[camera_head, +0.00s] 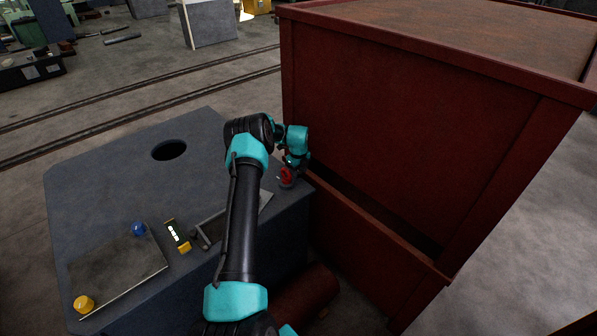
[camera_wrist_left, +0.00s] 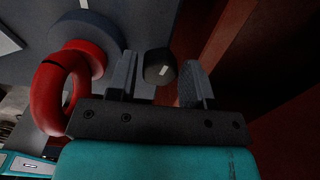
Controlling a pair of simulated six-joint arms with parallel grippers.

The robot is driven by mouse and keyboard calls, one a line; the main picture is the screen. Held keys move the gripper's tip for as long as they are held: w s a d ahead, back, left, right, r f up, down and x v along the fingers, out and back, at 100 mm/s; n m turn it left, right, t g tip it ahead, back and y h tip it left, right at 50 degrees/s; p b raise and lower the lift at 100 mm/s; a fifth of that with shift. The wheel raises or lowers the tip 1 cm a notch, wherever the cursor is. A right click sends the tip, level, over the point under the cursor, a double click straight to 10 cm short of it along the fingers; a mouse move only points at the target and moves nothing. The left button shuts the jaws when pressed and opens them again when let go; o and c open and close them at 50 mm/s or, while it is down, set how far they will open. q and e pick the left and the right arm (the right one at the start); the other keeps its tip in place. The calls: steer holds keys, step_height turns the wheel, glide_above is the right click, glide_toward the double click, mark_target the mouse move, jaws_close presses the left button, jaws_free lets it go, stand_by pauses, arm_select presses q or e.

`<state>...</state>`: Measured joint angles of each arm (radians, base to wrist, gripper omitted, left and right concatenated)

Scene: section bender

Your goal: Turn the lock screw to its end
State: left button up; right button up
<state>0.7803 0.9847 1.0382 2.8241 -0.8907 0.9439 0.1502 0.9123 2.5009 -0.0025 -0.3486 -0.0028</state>
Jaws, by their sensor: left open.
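My left gripper (camera_head: 293,164) is at the right end of the blue-grey bench, beside a red curved part (camera_head: 287,176). In the left wrist view, its two dark fingers (camera_wrist_left: 161,84) stand open. A small dark rounded knob with a white mark (camera_wrist_left: 160,67), which looks like the lock screw, is between them. A gap shows on the knob's right, while its left side is close to the left finger; I cannot tell if they touch. The red curved part (camera_wrist_left: 46,95) is left of the gripper on a grey round base. The knob cannot be made out in the head view. My right gripper is not in view.
A tall dark red cabinet (camera_head: 400,130) stands close to the right of the bench (camera_head: 90,180). On the bench are a round hole (camera_head: 169,150), a plate (camera_head: 115,268), a blue knob (camera_head: 138,228) and a yellow knob (camera_head: 84,304). The bench's far left is clear.

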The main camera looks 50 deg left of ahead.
arm_select(q)
steer(key=shift+c, duration=0.2)
steer(key=c, duration=0.6)
steer(key=shift+n, duration=1.4)
steer(key=o, duration=0.6)
steer(key=shift+o, duration=0.2)
